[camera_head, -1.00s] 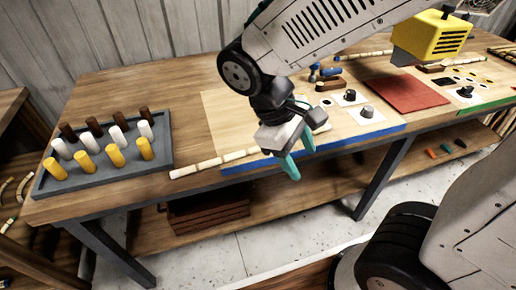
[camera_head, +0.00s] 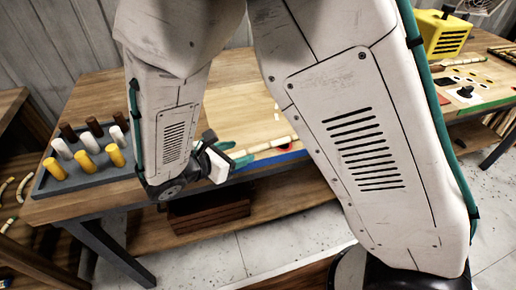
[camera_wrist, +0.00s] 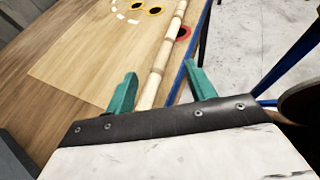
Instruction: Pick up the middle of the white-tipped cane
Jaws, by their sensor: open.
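A pale jointed cane (camera_wrist: 165,50) lies along the table's front edge. In the wrist view it runs up the picture between my gripper's (camera_wrist: 160,74) two teal fingers. The fingers are apart, one on each side of it, and do not visibly touch it. Its near end is hidden behind the gripper body, and I cannot make out a white tip. In the head view the cane (camera_head: 268,146) shows to the right of my gripper (camera_head: 238,153), which is low at the table front. My arm covers much of the table there.
A grey tray (camera_head: 66,186) holds brown, white and yellow pegs at left. A blue strip (camera_wrist: 176,84) edges the table beside the cane. A yellow machine (camera_head: 446,36) stands at the back right.

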